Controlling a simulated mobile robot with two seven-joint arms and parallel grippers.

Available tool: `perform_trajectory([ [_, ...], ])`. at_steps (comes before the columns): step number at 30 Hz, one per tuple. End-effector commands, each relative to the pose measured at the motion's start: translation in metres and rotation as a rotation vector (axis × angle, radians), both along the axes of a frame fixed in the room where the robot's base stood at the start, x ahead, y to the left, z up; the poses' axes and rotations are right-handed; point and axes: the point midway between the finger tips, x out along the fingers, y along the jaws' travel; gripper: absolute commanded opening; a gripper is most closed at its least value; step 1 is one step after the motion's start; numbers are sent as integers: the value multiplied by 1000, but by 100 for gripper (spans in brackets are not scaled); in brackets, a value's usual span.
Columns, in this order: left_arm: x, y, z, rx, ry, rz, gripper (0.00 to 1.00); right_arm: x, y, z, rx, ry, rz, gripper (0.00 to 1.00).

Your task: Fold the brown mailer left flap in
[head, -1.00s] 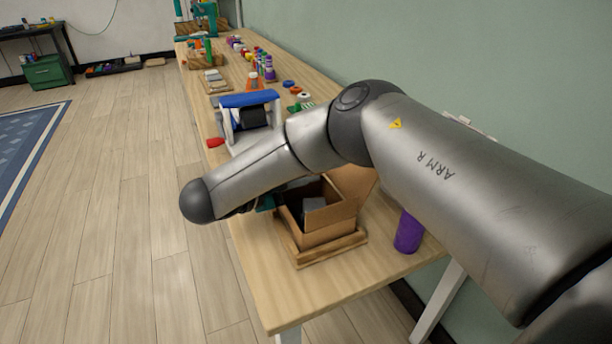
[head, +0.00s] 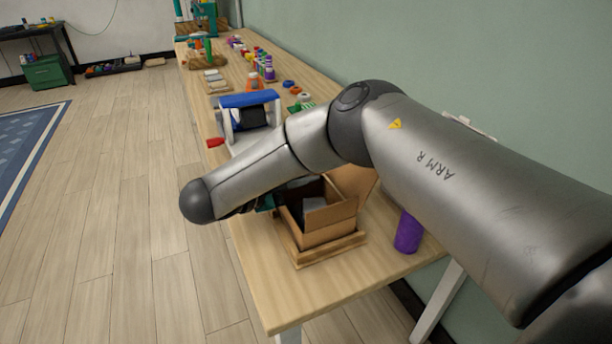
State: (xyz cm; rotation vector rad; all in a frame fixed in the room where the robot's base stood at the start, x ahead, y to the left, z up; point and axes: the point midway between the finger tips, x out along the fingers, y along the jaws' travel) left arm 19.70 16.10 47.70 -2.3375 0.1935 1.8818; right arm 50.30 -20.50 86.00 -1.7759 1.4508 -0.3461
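The brown mailer (head: 331,222) is an open cardboard box on a wooden tray (head: 327,250) near the front end of the workbench. A dark item and a grey item (head: 314,205) show inside it. One flap (head: 354,184) stands up at its far right side. The left side of the mailer is mostly hidden behind my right arm. My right gripper (head: 266,202) shows only as a small dark and teal part under the forearm, at the mailer's left edge. Its fingers are hidden, and I cannot tell if it touches the flap. My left gripper is not in view.
A purple cylinder (head: 408,232) stands right of the mailer. A blue and white device (head: 249,113) and a red piece (head: 215,142) sit behind my forearm. Spools and bottles line the far bench. The front bench corner (head: 290,300) is clear.

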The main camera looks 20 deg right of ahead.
Motion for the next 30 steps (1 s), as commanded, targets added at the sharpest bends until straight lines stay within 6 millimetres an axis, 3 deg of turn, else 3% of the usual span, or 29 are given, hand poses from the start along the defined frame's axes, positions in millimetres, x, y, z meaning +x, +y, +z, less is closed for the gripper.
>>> perform_trajectory([
  [14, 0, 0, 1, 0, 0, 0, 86, -1, 0, -1, 0, -21, 1, 0],
  [30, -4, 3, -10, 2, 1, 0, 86, -9, 0, -14, 12, -362, 1, 0],
])
